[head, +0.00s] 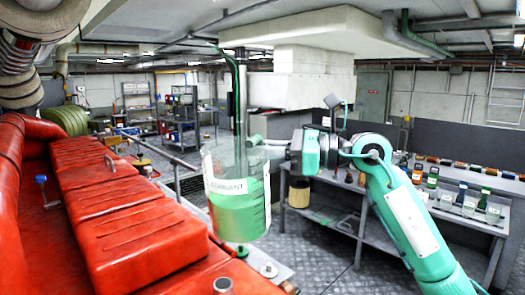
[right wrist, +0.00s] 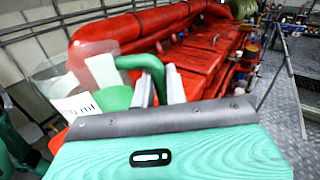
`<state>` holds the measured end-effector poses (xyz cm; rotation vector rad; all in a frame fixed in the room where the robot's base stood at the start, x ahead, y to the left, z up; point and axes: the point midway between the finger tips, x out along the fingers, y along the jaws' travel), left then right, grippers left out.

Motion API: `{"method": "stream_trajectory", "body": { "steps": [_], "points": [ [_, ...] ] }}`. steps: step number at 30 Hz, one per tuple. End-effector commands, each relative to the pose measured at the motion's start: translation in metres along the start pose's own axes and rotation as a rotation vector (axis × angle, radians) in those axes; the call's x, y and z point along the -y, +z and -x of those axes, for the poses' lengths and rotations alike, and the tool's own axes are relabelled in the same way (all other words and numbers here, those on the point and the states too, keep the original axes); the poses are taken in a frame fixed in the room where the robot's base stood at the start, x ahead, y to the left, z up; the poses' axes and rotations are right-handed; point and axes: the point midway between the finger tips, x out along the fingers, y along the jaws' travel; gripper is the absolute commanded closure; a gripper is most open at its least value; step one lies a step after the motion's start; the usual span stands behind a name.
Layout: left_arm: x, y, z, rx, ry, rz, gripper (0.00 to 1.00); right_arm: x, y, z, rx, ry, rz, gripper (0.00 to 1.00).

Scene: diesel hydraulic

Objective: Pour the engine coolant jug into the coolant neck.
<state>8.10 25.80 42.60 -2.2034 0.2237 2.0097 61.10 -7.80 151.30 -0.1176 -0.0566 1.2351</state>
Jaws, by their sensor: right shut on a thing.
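The engine coolant jug (head: 238,205) is clear, with green liquid in its lower part and a white label. It hangs about upright in the air beside the right edge of the red engine. My right gripper (head: 268,146) is shut on it from the right. In the right wrist view, the fingers (right wrist: 158,88) close on the jug's green handle (right wrist: 146,66), with the jug body (right wrist: 88,68) to the left. A short grey open-topped tube (head: 223,286) stands at the bottom edge in the head view. I cannot tell whether it is the coolant neck. My left gripper is out of view.
The red engine (head: 130,220) fills the left side. A small round fitting (head: 268,270) sits on a grey ledge below the jug. A grey workbench (head: 460,215) with several small containers stands at the right. A yellowish cylinder (head: 299,193) is near it. Checkered floor (head: 325,250) lies between.

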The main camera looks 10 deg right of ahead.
Motion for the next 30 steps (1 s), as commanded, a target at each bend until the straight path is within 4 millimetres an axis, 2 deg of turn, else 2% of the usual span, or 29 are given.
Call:
{"method": "stream_trajectory", "body": {
  "steps": [30],
  "points": [
    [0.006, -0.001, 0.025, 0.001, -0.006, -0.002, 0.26, -0.003, 0.03, 0.0, -0.073, 0.001, 0.409, 1.0]
  ]
}}
